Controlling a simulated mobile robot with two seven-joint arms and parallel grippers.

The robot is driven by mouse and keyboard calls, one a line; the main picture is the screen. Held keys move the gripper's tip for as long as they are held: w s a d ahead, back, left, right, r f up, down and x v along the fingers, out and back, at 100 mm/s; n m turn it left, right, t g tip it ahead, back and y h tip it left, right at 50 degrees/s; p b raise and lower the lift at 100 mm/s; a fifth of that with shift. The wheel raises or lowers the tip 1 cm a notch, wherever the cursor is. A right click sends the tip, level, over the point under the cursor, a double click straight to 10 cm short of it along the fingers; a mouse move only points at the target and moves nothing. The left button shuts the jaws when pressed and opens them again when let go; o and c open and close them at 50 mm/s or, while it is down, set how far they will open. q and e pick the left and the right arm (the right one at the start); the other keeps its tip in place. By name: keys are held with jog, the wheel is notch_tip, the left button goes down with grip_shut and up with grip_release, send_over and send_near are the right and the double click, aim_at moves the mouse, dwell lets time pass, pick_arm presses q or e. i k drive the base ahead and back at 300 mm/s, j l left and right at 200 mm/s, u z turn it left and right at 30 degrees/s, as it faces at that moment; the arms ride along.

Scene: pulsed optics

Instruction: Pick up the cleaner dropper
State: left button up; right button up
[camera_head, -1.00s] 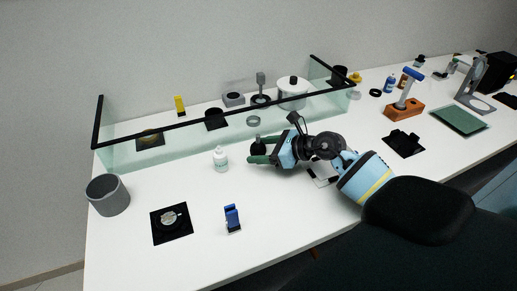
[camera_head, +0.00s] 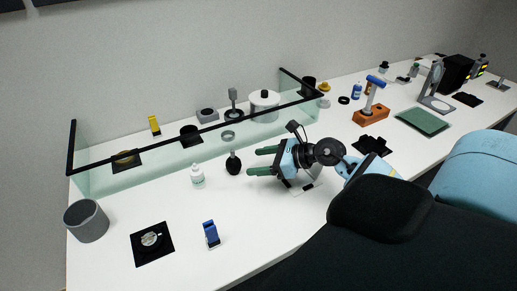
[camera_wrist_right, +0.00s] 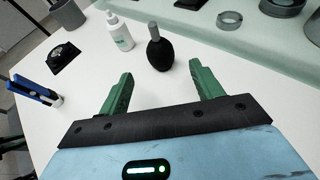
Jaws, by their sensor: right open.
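The cleaner dropper appears to be the small white bottle (camera_head: 197,176) with a pale label and narrow tip, upright on the white table in front of the clear screen. It also shows upright in the right wrist view (camera_wrist_right: 119,32), beyond the left finger. My right gripper (camera_head: 253,161) has green fingers spread apart with nothing between them. It is to the right of the bottle, with a black bulb blower (camera_head: 233,164) standing between them. In the right wrist view, the blower (camera_wrist_right: 160,52) stands just beyond the open fingers (camera_wrist_right: 161,70).
A clear screen with a black top rail (camera_head: 196,131) runs behind the bottle. The table between bottle and blue holder is clear.

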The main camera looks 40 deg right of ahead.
aim_at(196, 172)
jog(key=k, duration=1)
